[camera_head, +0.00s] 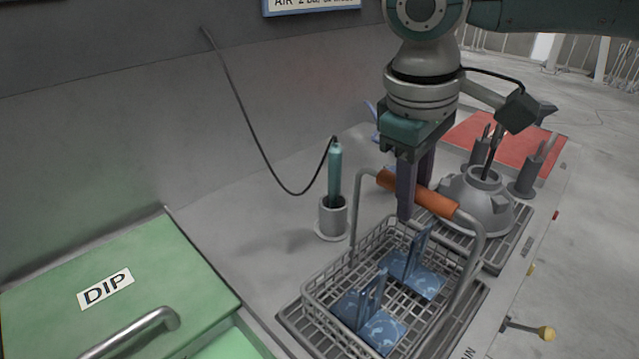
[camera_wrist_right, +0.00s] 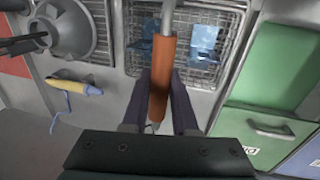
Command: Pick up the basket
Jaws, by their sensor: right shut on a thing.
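The wire basket (camera_head: 375,290) stands on a dark grate at the lower middle of the head view, with blue parts in it. Its raised handle has an orange grip (camera_head: 436,201). My right gripper (camera_head: 413,195) comes down from above with its fingers around the orange grip. In the right wrist view the grip (camera_wrist_right: 162,62) lies between the two fingers of my right gripper (camera_wrist_right: 165,97), and part of the basket's mesh (camera_wrist_right: 148,55) shows beyond it. Whether the basket is clear of the grate I cannot tell. My left gripper is not in view.
A green lid marked DIP (camera_head: 165,262) with a metal handle is at the left. A teal tool (camera_head: 335,172) on a cable stands in a grey cup (camera_head: 332,217) behind the basket. A grey round fixture (camera_head: 477,207) stands close to its right. A red mat (camera_head: 510,142) lies farther back.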

